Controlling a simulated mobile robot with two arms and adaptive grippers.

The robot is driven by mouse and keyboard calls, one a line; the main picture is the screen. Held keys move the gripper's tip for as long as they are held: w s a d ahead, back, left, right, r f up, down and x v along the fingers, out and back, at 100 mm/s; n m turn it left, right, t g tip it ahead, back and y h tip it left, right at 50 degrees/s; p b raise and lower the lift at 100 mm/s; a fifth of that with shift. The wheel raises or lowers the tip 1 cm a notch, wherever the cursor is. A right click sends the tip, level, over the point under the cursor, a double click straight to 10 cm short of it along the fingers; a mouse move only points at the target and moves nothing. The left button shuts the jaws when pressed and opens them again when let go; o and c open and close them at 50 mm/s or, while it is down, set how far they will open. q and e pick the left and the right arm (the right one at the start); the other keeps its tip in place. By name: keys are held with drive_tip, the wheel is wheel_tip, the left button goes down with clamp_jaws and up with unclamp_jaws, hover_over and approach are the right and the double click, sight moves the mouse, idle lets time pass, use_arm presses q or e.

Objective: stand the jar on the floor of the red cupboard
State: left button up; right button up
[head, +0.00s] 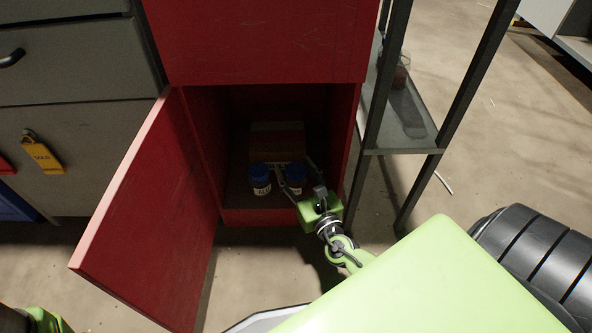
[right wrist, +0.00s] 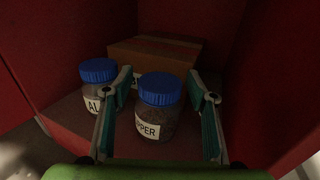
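The red cupboard (head: 262,40) stands open, its door (head: 150,215) swung out to the left. Two clear jars with blue lids stand upright on its floor. The left jar (head: 260,181) has a label starting "AL" and shows in the right wrist view (right wrist: 98,88). The right jar (head: 295,186), labelled "...PPER", also shows in the right wrist view (right wrist: 158,105). My right gripper (head: 294,168) reaches into the cupboard and is open, its fingers on either side of the "...PPER" jar. Gaps show between jar and both fingers. The left finger is between the jars. My left gripper is out of view.
A brown box (right wrist: 155,55) stands behind the jars in the cupboard. The cupboard's right wall is close to my right gripper. A dark-framed rack (head: 405,120) stands to the right. A grey drawer cabinet (head: 75,60) with a yellow tag (head: 42,155) is at left.

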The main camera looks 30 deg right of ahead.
drive_tip(key=shift+r, duration=0.1)
drive_tip(key=shift+s+r+p, duration=0.1)
drive_tip(key=shift+s+p, duration=0.1)
drive_tip(key=shift+p, duration=0.1)
drive_tip(key=s+a+p, duration=0.2)
drive_tip(key=s+p, duration=0.1)
drive_tip(key=s, duration=0.8)
drive_tip(key=shift+s, duration=0.25)
